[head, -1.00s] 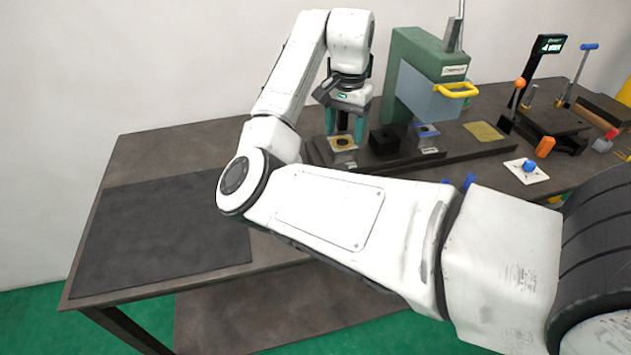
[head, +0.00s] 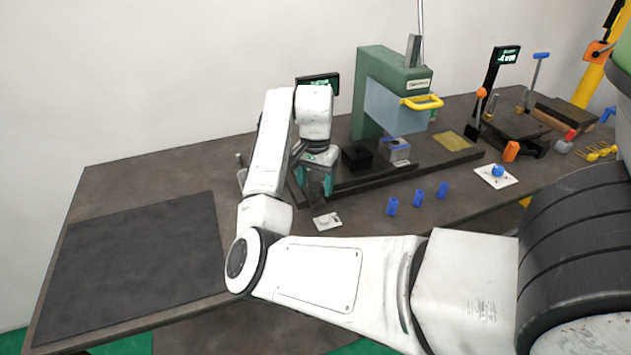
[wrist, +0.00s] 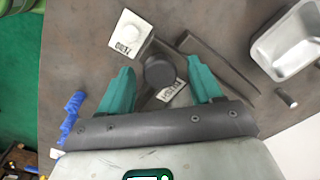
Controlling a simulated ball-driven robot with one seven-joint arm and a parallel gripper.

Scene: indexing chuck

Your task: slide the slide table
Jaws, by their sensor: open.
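The slide table's long dark base (head: 430,170) lies on the workbench below the green press. A black block (head: 357,157) and a clear block with a blue top (head: 396,151) stand on it. My gripper (head: 314,190) points down at the base's left end, left of the black block. In the wrist view my gripper (wrist: 159,68) is open, its teal fingers apart on either side of a dark round knob (wrist: 160,71). I cannot tell whether the fingers touch it. A labelled plate (wrist: 172,93) shows beside the knob. My arm hides the base's left end in the head view.
The green press (head: 375,110) with a yellow handle (head: 422,102) stands behind the base. A white tile (head: 327,221) and several blue pieces (head: 419,198) lie in front. A metal tray (wrist: 288,40) is near my gripper. The dark mat (head: 140,265) at left is clear.

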